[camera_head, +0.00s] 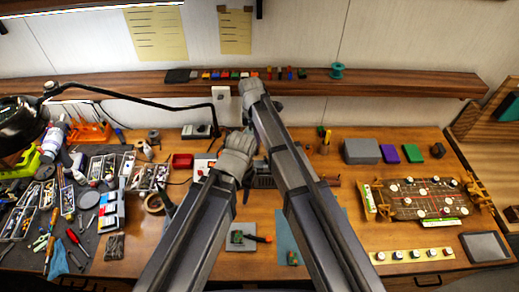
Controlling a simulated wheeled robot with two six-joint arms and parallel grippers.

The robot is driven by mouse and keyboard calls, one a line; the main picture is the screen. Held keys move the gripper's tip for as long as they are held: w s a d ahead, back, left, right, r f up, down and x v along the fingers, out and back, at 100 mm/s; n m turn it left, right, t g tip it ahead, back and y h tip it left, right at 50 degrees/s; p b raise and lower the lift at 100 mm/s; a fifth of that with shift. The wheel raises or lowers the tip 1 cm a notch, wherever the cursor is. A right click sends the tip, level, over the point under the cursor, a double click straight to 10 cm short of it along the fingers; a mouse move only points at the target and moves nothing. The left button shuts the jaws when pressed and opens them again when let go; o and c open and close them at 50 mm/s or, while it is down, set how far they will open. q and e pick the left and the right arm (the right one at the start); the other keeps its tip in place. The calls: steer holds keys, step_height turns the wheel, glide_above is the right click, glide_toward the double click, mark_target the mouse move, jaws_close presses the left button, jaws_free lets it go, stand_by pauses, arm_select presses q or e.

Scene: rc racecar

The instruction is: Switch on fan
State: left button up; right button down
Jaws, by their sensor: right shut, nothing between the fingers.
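I cannot make out a fan for sure. A small white box with a red part (203,167) stands on the bench left of my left wrist. A dark ribbed object (263,178) shows partly between my two arms, mostly hidden by them. My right gripper (250,88) is at the far end of the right arm, in front of the shelf edge, shut and empty. My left gripper (238,145) is at the end of the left arm, over the back middle of the bench; its fingers do not show clearly.
A wooden shelf (400,86) crosses the wall above the bench, with small coloured items on it. Tools and trays crowd the left. A black lamp (22,128) reaches in there.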

mark_target(266, 160)
steer(key=shift+s+r, duration=0.1)
steer(key=f+b, duration=1)
steer(key=shift+d+f, duration=0.1)
steer(key=shift+d, duration=0.3)
steer(key=shift+d+r+y, duration=0.25)
steer(key=shift+d+y, duration=0.1)
steer(key=shift+y, duration=0.45)
